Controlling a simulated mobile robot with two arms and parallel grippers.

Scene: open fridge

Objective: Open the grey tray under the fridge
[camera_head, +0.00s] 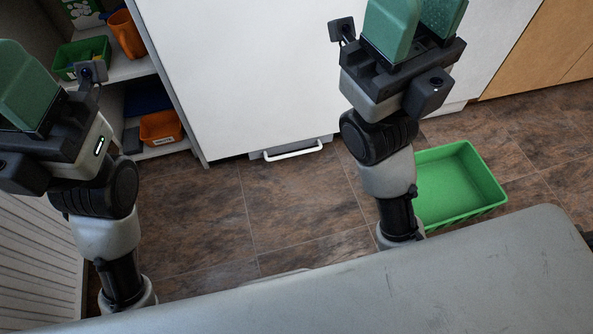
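The grey tray (262,154) sits low under the white fridge front (240,75), at floor level. Only its narrow front edge and a white bar handle (293,151) show. It looks pushed in flush with the fridge. My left gripper (28,85) is at the left edge, well away from the handle. One green finger shows clearly; the other cannot be made out. My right gripper (420,28) is raised in front of the fridge, right of the handle. Its two green fingers stand apart with nothing seen between them, and their tips reach the top edge.
A green bin (455,180) stands on the brown tiled floor at the right, partly behind my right arm. A shelf at the left holds a green box (82,57), an orange jug (126,34) and an orange bin (161,128). The floor before the tray (290,205) is clear.

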